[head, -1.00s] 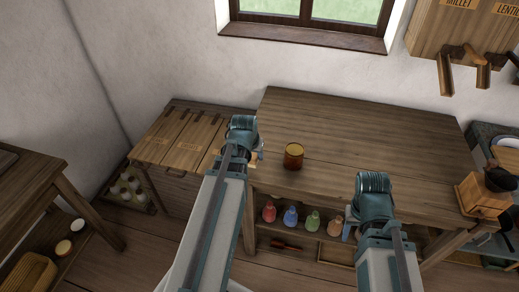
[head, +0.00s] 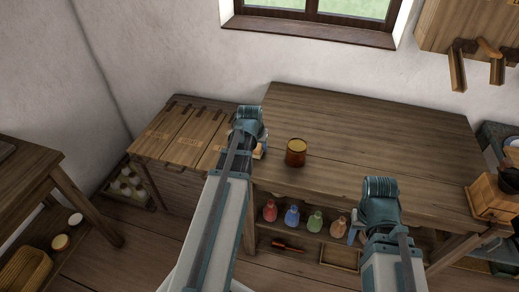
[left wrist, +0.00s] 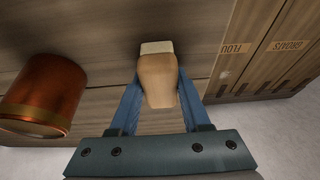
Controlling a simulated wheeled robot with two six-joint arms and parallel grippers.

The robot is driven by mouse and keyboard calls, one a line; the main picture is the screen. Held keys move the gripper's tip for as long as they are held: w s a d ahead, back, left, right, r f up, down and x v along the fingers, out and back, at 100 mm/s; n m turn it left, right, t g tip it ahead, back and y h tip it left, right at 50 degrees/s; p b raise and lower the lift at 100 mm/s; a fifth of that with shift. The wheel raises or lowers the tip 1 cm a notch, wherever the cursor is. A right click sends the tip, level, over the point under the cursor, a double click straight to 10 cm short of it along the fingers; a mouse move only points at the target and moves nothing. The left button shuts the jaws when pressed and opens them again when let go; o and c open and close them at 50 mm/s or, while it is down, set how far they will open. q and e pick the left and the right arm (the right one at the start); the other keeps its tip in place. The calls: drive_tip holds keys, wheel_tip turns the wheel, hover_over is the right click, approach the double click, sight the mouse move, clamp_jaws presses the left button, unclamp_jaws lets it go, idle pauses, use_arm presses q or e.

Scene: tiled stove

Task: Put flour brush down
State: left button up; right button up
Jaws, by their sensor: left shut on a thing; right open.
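The flour brush (left wrist: 158,84), a wooden handle with a pale end, is between the blue fingers of my left gripper (left wrist: 160,92) in the left wrist view. The gripper is shut on it. In the head view the brush (head: 258,152) shows as a small light piece beside my left gripper (head: 250,150), at the left end of the wooden table (head: 370,135). My wrist hides the rest. I cannot tell whether the brush touches the tabletop. My right gripper (head: 354,228) is open and empty at the table's front edge.
An amber jar (head: 296,152) stands on the table just right of the brush; it also shows in the left wrist view (left wrist: 45,95). Lidded wooden bins (head: 180,130) adjoin the table's left. Coloured bottles (head: 292,218) stand on the shelf below. A grinder (head: 492,195) is at the right end. The table's middle is clear.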

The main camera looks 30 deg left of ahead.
use_arm(q)
drive_tip(key=shift+f, duration=0.15)
drive_tip(key=o, duration=1.2)
drive_tip(key=shift+r, duration=0.2)
drive_tip(key=p+v, duration=1.1)
drive_tip(key=v, duration=0.1)
